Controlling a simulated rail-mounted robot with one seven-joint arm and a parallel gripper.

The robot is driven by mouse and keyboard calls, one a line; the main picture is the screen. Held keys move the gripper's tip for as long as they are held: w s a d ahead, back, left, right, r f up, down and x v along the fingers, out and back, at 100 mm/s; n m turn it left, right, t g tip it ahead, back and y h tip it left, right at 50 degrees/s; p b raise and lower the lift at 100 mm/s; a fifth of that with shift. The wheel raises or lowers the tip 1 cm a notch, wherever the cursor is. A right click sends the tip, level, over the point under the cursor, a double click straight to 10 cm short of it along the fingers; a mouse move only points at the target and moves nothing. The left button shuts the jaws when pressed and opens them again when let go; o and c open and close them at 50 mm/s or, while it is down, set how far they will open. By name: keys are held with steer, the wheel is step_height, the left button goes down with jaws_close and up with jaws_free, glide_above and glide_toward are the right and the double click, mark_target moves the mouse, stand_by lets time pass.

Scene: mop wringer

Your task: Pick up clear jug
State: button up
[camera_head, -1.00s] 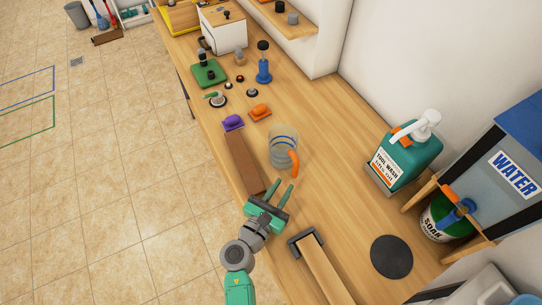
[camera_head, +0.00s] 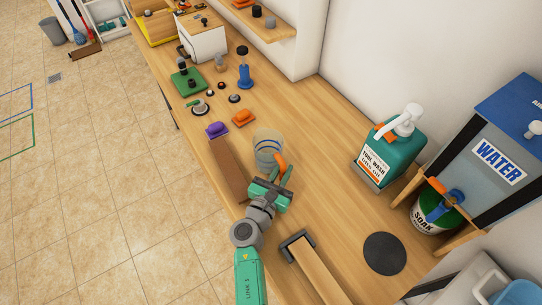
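My gripper (camera_head: 283,174) is at the handle, on the near side of the jug.
A brown block (camera_head: 227,168) lies left of the jug, close to my arm. A long wooden piece with a dark end (camera_head: 315,265) lies at the near right. A dark round disc (camera_head: 384,253) and a green tool wash bottle (camera_head: 388,155) are farther right. The bench right of the jug is clear.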

mark_target(282, 167)
steer(key=shift+r, duration=0.1)
jaws_close()
step_height(282, 167, up, 4)
steer(key=shift+f+p, duration=0.1)
steer(key=shift+p, duration=0.9)
steer(key=s+r+p, duration=0.1)
steer(key=s, duration=1.5)
steer(key=shift+p, duration=0.3)
